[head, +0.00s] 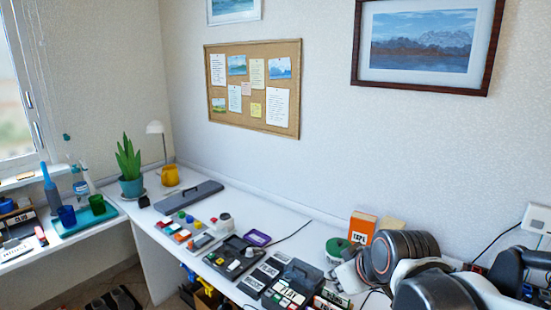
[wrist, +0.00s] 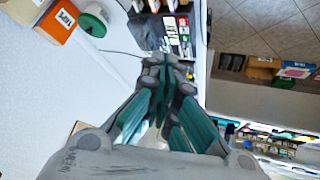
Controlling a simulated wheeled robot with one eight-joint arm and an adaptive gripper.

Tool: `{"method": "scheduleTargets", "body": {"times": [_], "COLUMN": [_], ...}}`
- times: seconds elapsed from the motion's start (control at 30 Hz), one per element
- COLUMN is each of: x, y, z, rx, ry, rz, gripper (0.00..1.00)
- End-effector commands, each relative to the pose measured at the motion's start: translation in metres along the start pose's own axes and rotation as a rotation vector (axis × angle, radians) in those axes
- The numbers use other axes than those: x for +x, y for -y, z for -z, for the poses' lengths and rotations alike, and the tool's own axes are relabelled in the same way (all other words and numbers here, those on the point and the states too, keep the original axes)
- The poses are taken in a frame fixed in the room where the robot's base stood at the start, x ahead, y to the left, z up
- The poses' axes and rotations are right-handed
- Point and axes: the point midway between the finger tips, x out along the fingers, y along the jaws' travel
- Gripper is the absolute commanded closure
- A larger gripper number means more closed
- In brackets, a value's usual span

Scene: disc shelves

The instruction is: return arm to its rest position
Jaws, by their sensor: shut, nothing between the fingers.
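My arm shows at the lower right of the head view, folded over the right end of the white desk (head: 310,225). My gripper (wrist: 166,62) shows in the wrist view, with its teal-lined fingers together at the tips and nothing held between them. It hangs above the desk's front edge, with the tiled floor to its right. In the head view the gripper's fingers cannot be made out.
An orange box (head: 362,227) and a green round thing (head: 337,246) stand close left of my arm. A black case with cartridges (head: 290,285) lies nearby. A potted plant (head: 130,170) stands at the far corner. Framed pictures and a cork board (head: 253,85) hang above.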

Motion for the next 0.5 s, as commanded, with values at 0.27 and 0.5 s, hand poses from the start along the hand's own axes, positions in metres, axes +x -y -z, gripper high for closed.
{"method": "scheduleTargets", "body": {"times": [0.27,0.5], "x": [-0.058,-0.085], "y": [-0.002,0.0], "z": [-0.06,-0.1], "rx": [0.247,0.408], "ry": [0.045,0.065], "rz": [-0.073,-0.124], "gripper": [1.0,1.0]}}
